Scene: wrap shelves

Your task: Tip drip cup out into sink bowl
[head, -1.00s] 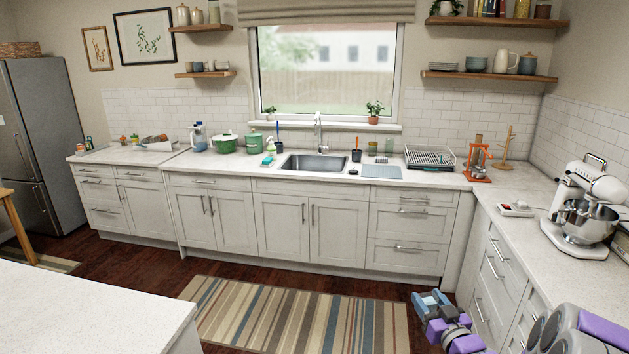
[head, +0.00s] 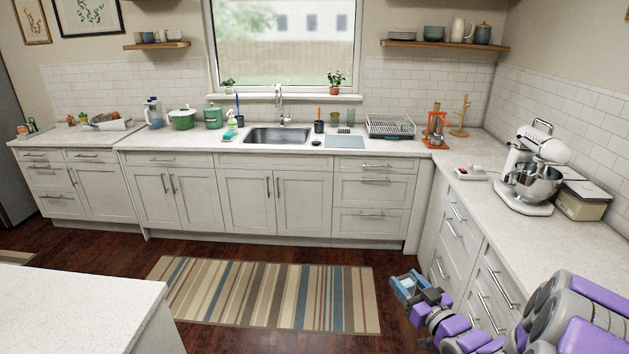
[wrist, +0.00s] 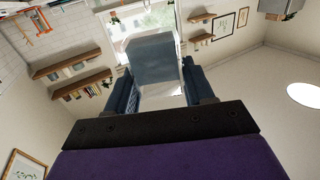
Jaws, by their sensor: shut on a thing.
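The sink bowl (head: 277,136) is a steel basin set into the back counter below the window, with a tall faucet (head: 281,105) behind it. My gripper (head: 405,287) is low at the lower right of the head view, in front of the right-hand drawers and well apart from the sink. In the wrist view, the blue fingers of my gripper (wrist: 158,88) are shut on a plain blue-grey boxy thing, seemingly the drip cup (wrist: 152,48). Its opening and contents are hidden.
An orange-framed press (head: 436,128), a dish rack (head: 390,126) and a stand mixer (head: 530,170) stand on the counters. A striped rug (head: 265,292) lies on the open floor before the sink. A white counter (head: 75,310) juts in at lower left.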

